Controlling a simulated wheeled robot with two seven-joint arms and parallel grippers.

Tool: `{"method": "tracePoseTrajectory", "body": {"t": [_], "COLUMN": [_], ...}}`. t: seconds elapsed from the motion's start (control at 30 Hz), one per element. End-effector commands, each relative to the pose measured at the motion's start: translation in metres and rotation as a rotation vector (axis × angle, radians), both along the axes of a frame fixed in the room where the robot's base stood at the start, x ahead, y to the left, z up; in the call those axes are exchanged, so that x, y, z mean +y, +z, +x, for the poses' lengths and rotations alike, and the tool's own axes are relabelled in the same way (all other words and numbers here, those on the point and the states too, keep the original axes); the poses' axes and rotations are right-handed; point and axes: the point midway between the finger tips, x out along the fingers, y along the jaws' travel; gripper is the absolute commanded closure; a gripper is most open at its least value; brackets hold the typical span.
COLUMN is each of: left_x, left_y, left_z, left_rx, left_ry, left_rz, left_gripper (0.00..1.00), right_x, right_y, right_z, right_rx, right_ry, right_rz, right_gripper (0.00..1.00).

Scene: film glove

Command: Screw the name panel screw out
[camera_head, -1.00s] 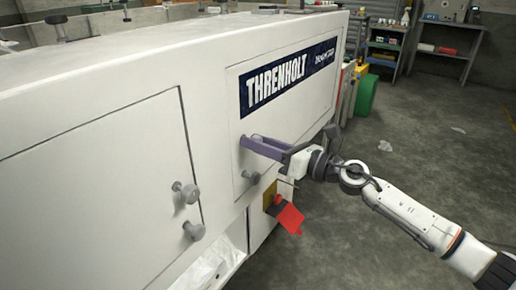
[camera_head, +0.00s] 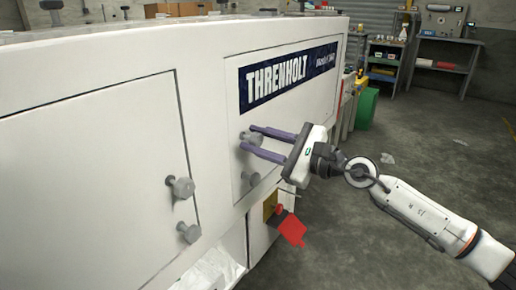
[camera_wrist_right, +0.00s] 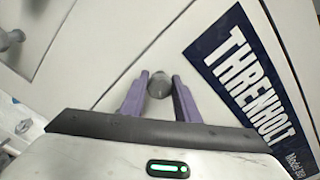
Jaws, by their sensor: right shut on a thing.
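The name panel (camera_head: 235,115) is the white cover with the blue THRENHOLT plate (camera_head: 290,78) on the machine's side. A grey, round-headed name panel screw (camera_head: 244,137) sits at this panel, mostly hidden by my fingers in the head view. In the right wrist view the screw's head (camera_wrist_right: 159,84) shows between the fingertips. My right gripper (camera_head: 248,139) is shut on this screw, its two purple fingers on either side of the head. My left gripper is not in view.
Two grey knobs (camera_head: 181,187) stand out at the edge of the left door (camera_head: 85,180). The floor (camera_head: 420,150) to the right is mostly clear.

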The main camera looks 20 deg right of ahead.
Motion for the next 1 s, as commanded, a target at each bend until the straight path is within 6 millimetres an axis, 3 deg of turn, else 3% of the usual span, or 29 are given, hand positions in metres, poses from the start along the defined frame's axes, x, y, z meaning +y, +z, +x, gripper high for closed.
{"method": "tracePoseTrajectory", "body": {"t": [0.1, 0.47, 0.6, 1.0], "left_x": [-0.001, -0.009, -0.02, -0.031], "left_y": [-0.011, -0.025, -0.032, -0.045], "left_z": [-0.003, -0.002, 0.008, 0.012], "left_rx": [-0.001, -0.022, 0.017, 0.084], "left_ry": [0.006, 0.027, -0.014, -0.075], "left_rz": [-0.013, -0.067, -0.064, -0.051], "left_gripper": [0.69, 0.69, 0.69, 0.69], "right_x": [0.0, 0.0, 0.0, 0.0], "right_y": [-0.003, -0.003, -0.003, 0.0], "right_z": [0.0, 0.0, 0.0, 0.0], "right_rx": [-0.073, -0.274, -0.336, -0.433], "right_ry": [-0.001, -0.002, -0.003, -0.003], "right_rz": [-0.087, -0.343, -0.42, -0.547], "right_gripper": [0.94, 0.94, 0.94, 0.94]}}
